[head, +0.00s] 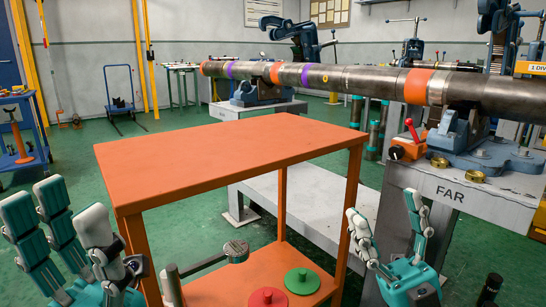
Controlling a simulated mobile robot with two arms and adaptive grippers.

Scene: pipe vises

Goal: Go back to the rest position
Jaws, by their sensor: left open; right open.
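My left gripper (68,215) is at the lower left, with its white and teal fingers pointing up and spread apart. It is open and empty, left of the orange cart (230,160). My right gripper (385,207) is at the lower right, its fingers up and apart. It is open and empty, in front of the bench marked FAR (450,192). A long grey pipe (355,80) with orange and purple bands lies across the vises at the back and right, apart from both grippers.
The cart's top is bare. Its lower shelf holds a red disc (267,298) and a green disc (302,281). A red-handled orange device (408,148) and brass rings (440,162) sit on the FAR bench. A blue trolley (22,140) stands at the left. Green floor is open behind.

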